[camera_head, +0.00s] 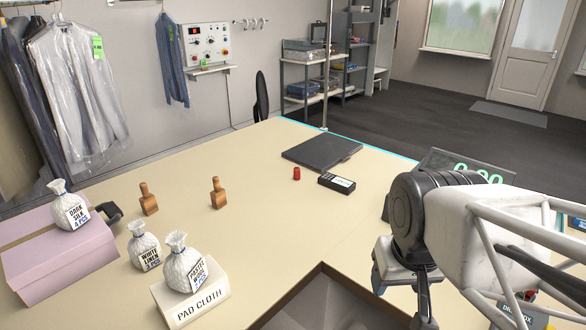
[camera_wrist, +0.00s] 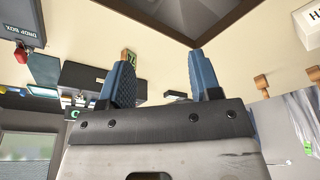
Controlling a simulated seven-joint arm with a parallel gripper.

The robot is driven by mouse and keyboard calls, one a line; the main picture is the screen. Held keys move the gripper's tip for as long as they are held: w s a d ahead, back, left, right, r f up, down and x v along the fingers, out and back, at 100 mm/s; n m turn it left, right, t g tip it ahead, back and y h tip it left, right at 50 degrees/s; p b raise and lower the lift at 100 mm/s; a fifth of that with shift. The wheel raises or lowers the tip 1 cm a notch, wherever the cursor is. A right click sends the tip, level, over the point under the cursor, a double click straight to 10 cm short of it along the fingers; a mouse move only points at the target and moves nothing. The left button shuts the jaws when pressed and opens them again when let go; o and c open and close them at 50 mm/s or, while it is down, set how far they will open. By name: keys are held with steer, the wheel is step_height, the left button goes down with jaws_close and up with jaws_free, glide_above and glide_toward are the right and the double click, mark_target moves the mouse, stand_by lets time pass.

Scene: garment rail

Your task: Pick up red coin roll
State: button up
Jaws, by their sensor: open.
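The red coin roll (camera_head: 297,173) is a small red cylinder standing upright on the beige table, beyond the middle in the head view. It stands just left of a black box with a pale label (camera_head: 337,183) and in front of a flat dark grey case (camera_head: 322,152). I cannot make out the roll in the wrist view. My gripper (camera_wrist: 161,75) shows two blue fingers spread apart with nothing between them. In the head view my arm is at the right, well away from the roll, and its fingertips are not clearly visible.
A recessed opening (camera_head: 278,322) is at the table's front. Tied white bags (camera_head: 184,268), a pad cloth block (camera_head: 161,296), a pink box (camera_head: 50,272) and wooden stamps (camera_head: 218,193) stand left. A display (camera_head: 466,165) stands behind my arm. The table around the roll's left is clear.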

steer(key=w+a+r+n, duration=0.1)
steer(key=w+r+n, duration=0.1)
steer(key=w, duration=0.6)
steer(key=w+r+n, duration=0.2)
steer(key=w+r, duration=0.1)
steer(key=w, duration=0.4)
steer(key=n+g, duration=0.3)
steer(key=n, duration=0.9)
glide_above(297, 168)
steer(key=f, duration=1.5)
steer(key=shift+s+d+f, duration=0.25)
steer(key=shift+s, duration=0.1)
steer(key=shift+w+a+f, duration=0.15)
steer(key=shift+w+f, duration=0.25)
steer(key=shift+w, duration=0.1)
steer(key=shift+f, duration=0.1)
steer(key=shift+f, duration=1.2)
